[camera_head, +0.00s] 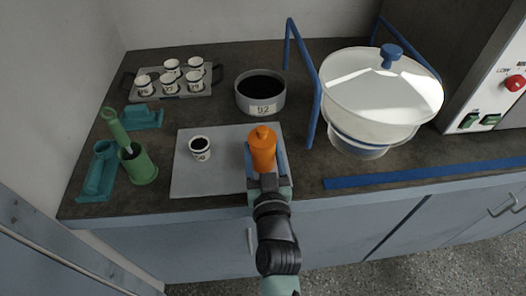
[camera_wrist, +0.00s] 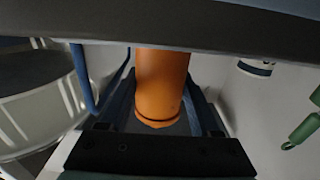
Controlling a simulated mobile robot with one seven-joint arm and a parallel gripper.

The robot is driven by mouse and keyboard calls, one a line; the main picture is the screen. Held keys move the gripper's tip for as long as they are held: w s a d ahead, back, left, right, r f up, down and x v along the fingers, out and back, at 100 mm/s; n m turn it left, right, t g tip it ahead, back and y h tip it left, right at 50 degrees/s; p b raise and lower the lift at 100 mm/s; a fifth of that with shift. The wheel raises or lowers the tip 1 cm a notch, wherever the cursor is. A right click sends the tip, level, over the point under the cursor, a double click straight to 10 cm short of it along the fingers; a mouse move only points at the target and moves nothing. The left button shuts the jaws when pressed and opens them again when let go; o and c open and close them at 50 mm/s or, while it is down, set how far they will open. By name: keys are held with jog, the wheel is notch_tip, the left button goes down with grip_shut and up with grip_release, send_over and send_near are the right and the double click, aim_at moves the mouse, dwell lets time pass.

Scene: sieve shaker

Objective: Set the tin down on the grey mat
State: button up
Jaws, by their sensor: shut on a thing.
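The orange tin (camera_head: 262,151), a cylinder with a narrower knobbed top, is between the blue fingers of my gripper (camera_head: 266,160). In the wrist view the tin (camera_wrist: 161,85) fills the space between the fingers, and my gripper (camera_wrist: 163,105) is shut on it. In the head view the tin appears over the right part of the grey mat (camera_head: 215,182). I cannot tell whether its base touches the mat. The tin and my gripper hide part of the mat's right side.
A small labelled cup (camera_head: 200,148) stands on the mat, left of the tin. A dark pot marked 02 (camera_head: 262,108) stands behind. A blue frame (camera_head: 315,100) and clear lidded bowl (camera_head: 380,95) are right. A green holder (camera_head: 138,168) is left. The mat's front middle is clear.

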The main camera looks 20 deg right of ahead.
jog(key=shift+f, duration=0.1)
jog(key=o, duration=0.9)
jog(key=shift+f, duration=0.1)
jog(key=o, duration=0.5)
jog(key=shift+r, duration=0.2)
jog(key=b+v, duration=0.1)
jog(key=v, duration=1.1)
